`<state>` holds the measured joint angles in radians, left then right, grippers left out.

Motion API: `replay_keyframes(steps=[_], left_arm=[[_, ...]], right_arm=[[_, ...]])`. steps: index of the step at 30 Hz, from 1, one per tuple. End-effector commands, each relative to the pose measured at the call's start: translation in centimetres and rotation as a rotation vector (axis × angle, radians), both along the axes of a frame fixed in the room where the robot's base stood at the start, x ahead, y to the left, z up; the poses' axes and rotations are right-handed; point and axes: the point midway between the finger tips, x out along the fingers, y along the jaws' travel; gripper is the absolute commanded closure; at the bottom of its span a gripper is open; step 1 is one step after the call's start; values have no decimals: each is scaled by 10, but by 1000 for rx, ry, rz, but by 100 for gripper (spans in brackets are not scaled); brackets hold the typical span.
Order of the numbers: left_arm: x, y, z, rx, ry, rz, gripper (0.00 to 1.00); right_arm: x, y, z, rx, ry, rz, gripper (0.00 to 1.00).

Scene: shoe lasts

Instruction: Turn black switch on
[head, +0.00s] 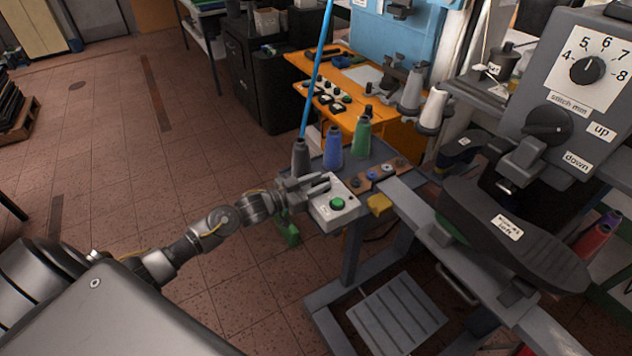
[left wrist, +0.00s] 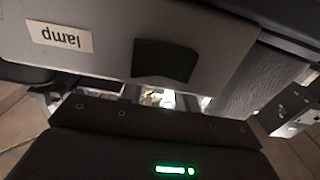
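The black switch (left wrist: 165,62) is a dark block on a grey panel (left wrist: 215,60) in the left wrist view. A white label reading "lamp" (left wrist: 58,36) is upside down on that panel. In the head view, my left gripper (head: 326,184) reaches in from the left to the upper left edge of a light grey box (head: 322,212) with a green button (head: 337,203). I cannot tell whether its fingers touch the box or are parted. Its dark body fills the bottom of the left wrist view. My right gripper is not in view.
Grey (head: 300,157), blue (head: 333,148) and green (head: 362,138) thread cones stand just behind the box. A yellow block (head: 379,204) lies to its right. A machine with a dial (head: 587,69) stands at the right. Floor at the left is open.

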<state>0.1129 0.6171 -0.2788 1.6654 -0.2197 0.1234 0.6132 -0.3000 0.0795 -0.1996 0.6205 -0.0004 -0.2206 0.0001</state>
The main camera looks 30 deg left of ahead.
Motion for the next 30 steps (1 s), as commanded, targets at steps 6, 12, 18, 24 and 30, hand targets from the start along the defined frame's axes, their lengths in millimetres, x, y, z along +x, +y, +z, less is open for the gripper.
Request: replay_keyframes(steps=[6,12,18,24,30], left_arm=[[0,0,0,0,0,0,81],[0,1,0,0,0,1,100],[0,1,0,1,-2,-7,100],[1,3,-2,2,-2,-75,100],[3,5,-4,4,-3,-206,100]], right_arm=[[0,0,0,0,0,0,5],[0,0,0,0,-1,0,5],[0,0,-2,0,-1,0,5],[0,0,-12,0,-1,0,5],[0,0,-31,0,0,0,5]])
